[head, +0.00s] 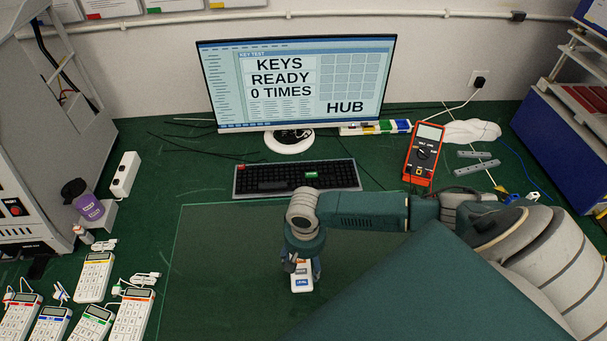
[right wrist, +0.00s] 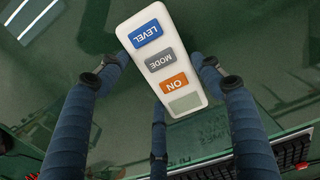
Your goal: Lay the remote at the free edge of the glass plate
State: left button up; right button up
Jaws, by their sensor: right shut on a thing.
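The remote (head: 302,283) is white with blue, grey and orange buttons. In the right wrist view the remote (right wrist: 165,58) shows the labels LEVEL, MODE and ON and a small grey display. My right gripper (head: 302,266) is shut on it, with fingers on both long sides. They are over the middle of the glass plate (head: 215,275); I cannot tell whether the remote touches the glass. The plate lies on the green bench top, its left and back edges visible. My right arm hides much of its right side. My left gripper is not in view.
A black keyboard (head: 265,179) lies just behind the plate, below the monitor (head: 298,82). Several white keypads (head: 95,277) lie left of the plate. The plate's left part is bare.

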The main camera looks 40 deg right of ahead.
aim_at(305, 265)
notch_tip(305, 265, up, 20)
jog(key=b, duration=0.2)
jog(key=s+a+r+n+b, duration=0.2)
jog(key=a+r+n+b, duration=0.3)
jog(key=a+n, duration=0.1)
jog(key=shift+s+a+r+b, duration=0.15)
jog(key=shift+a+b, duration=0.2)
jog(key=shift+a, duration=0.25)
